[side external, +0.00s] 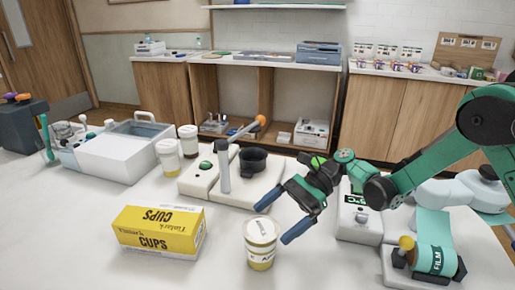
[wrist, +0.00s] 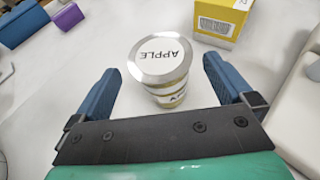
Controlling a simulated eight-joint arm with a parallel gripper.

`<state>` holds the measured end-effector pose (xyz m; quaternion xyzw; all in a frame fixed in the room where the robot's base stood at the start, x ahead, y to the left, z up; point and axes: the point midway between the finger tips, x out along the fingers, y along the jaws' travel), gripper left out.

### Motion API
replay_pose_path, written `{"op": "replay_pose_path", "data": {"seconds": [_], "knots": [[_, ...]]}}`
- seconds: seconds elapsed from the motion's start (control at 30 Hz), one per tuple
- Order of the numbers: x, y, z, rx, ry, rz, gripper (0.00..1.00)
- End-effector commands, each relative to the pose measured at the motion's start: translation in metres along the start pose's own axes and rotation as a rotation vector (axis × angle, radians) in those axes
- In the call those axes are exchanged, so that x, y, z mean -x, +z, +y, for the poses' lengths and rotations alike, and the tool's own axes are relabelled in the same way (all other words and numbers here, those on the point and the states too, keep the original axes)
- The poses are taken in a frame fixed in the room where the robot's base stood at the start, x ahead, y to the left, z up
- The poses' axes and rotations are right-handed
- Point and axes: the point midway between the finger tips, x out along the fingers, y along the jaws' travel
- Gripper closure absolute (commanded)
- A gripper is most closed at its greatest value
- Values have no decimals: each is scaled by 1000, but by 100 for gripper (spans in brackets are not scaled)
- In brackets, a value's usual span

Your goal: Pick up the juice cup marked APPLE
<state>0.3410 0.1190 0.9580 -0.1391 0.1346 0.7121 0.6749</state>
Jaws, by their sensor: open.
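The juice cup marked APPLE (wrist: 160,62) stands upright on the table, with a silver-white lid bearing the word APPLE. In the side view the cup (side external: 261,243) is at the front middle, with a yellowish body and a white label. My gripper (side external: 276,223) is open, its blue fingers just right of and above the cup in that view. In the wrist view my gripper (wrist: 160,92) has one finger on each side of the cup's near part, with gaps on both sides. Part of the cup's body is hidden under its lid.
A yellow CUPS box (side external: 160,232) stands left of the cup. Two lidded cups (side external: 168,157) (side external: 188,141) stand further back. A white device with a dark cup holder (side external: 253,160) is behind, and a FILM roll (side external: 435,250) is at right.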

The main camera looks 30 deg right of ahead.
Motion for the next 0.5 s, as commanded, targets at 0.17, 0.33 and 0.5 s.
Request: {"op": "replay_pose_path", "data": {"seconds": [0.17,0.33,0.5], "knots": [[-27,0,0,3,3,1,0],[-40,0,0,3,1,2,0],[-42,0,0,3,-1,2,0]]}}
